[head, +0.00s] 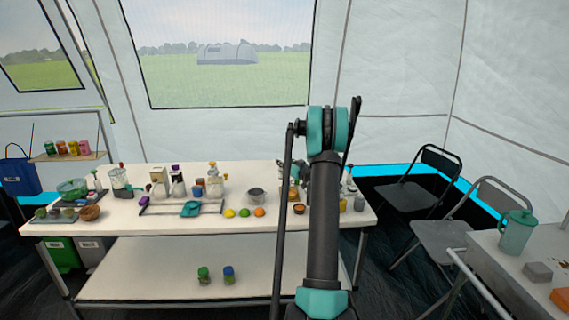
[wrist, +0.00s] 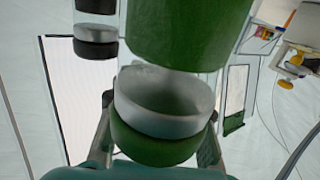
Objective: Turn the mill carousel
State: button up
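In the wrist view, a mill with a large green upper part, a pale clear ring and a green lower band (wrist: 150,145) fills the middle, very close to the camera. A second mill with black and pale bands (wrist: 95,35) hangs beside it at upper left. They look like parts of the mill carousel. My gripper (wrist: 158,128) has one dark finger on each side of the green mill; whether both fingers press on it I cannot tell. In the head view, my arm covers my gripper and most of the carousel area behind it.
The white table (head: 200,239) holds jars, bottles, a metal pot (head: 256,195), a lemon, a lime and an orange (head: 259,212). Folding chairs (head: 405,195) and a side table with a teal pitcher (head: 516,235) are at right.

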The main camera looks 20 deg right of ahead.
grip_shut()
jog(key=shift+m+h, duration=0.4)
jog(key=shift+h, duration=0.1)
jog(key=shift+s+d+m+g+h, duration=0.15)
jog(key=shift+d+m+h, duration=0.2)
jog(key=shift+m+h, duration=1.05)
jog(key=shift+w+d+m+g+h, duration=0.1)
jog(key=shift+d+m+h, duration=0.5)
jog(key=shift+h, duration=1.4)
jog(key=shift+s+d+m+g+h, duration=0.1)
jog(key=shift+d+m+g+h, duration=0.05)
jog(key=shift+m+h, duration=1.35)
jog(key=shift+d+h, duration=0.15)
jog(key=shift+h, duration=0.45)
jog(key=shift+o, duration=0.8)
grip_release()
